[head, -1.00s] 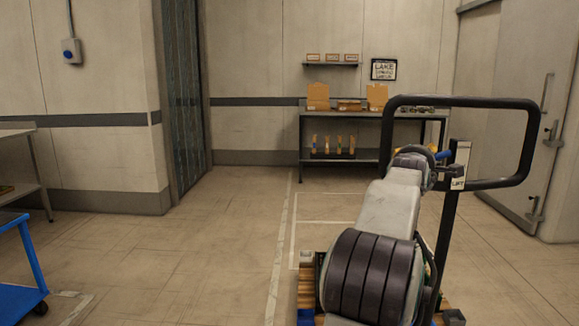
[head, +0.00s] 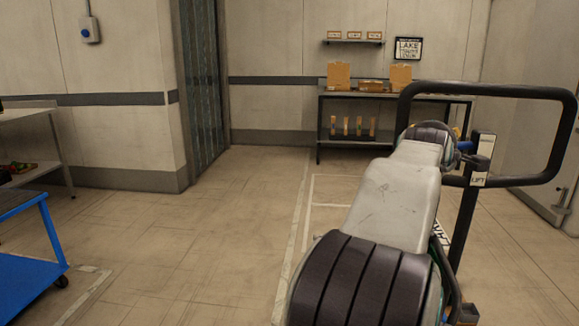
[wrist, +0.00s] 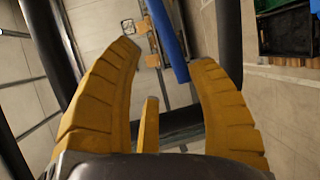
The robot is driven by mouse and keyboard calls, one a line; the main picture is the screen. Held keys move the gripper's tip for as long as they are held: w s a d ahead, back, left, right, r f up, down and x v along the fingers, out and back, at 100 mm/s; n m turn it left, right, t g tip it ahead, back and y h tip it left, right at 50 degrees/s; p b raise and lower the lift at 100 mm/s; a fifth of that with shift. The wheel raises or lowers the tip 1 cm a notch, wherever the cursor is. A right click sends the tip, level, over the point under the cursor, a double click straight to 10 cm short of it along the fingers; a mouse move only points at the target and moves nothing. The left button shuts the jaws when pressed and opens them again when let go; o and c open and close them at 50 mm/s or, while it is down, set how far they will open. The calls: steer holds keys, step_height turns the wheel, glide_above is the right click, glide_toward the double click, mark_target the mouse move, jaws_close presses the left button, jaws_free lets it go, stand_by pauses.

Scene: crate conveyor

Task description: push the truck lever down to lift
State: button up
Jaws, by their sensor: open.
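The truck's black handle loop (head: 552,92) stands at the right in the head view, on a dark post (head: 466,225) with a white LIFT label (head: 478,180). The blue lever (head: 465,146) shows at the post's upper left, just right of my arm's end. In the wrist view the lever (wrist: 168,42) is a blue bar running from the top down between the yellow fingertips. My gripper (wrist: 165,62) is open, its fingers on either side of the lever's end. I cannot tell whether they touch it. In the head view my arm mostly hides the gripper.
A dark table (head: 325,104) with cardboard boxes stands at the back wall. A blue cart (head: 52,240) is at the lower left, beside a grey bench (head: 32,113). The floor at centre left is clear. A dark crate (wrist: 288,30) shows at the wrist view's upper right.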

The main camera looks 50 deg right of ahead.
steer(key=w+a+f+t+y+p, duration=0.1)
steer(key=w+a+y+p, duration=0.3)
steer(key=a, duration=0.9)
steer(key=w+a+f+m+t+y+p, duration=0.1)
steer(key=w+a+t+y+p, duration=0.2)
steer(key=w+a+p, duration=0.5)
steer(key=shift+w+a+f+m+y, duration=0.35)
steer(key=shift+w+a+y, duration=0.55)
steer(key=shift+w+a, duration=1.65)
steer(key=shift+s+a, duration=0.4)
steer(key=shift+s, duration=0.05)
